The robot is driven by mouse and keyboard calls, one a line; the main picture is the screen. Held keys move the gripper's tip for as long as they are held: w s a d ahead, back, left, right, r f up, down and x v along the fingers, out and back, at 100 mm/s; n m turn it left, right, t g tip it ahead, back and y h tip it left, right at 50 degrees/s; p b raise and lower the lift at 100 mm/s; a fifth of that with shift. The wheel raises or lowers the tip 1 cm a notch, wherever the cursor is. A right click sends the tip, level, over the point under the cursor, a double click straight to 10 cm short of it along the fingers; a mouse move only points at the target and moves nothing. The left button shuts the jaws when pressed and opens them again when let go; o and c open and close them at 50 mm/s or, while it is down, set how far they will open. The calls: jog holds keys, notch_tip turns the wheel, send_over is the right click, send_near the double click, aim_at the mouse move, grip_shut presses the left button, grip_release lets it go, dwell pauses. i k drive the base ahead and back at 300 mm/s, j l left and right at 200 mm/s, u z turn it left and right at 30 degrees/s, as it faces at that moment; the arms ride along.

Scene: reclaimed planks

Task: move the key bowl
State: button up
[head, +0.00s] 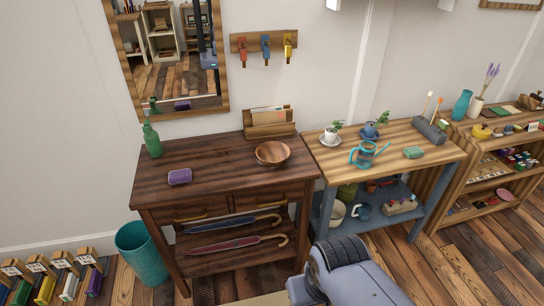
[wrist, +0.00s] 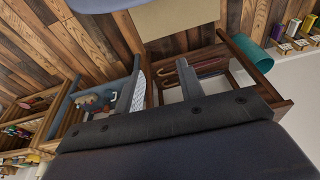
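The key bowl (head: 272,153) is a round brown wooden bowl. It sits upright on the right half of the dark wooden console table (head: 215,176), in front of the letter holder. It looks empty from here. I cannot make it out in the wrist view. My gripper (wrist: 163,75) shows in the wrist view with its two fingers apart and nothing between them. It is away from the bowl. In the head view only part of my arm shows at the bottom, in front of the tables, and the fingers cannot be seen.
On the console are a purple case (head: 180,177), a green bottle (head: 152,140) and a wooden letter holder (head: 268,122). Umbrellas (head: 235,243) lie on its lower shelf. A teal bin (head: 142,253) stands left. A potting bench (head: 390,147) with a watering can (head: 366,154) adjoins on the right.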

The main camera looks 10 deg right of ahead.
aim_at(270, 154)
jog(key=i+l, duration=0.1)
jog(key=i, duration=0.55)
jog(key=i+l, duration=0.1)
jog(key=i, duration=0.55)
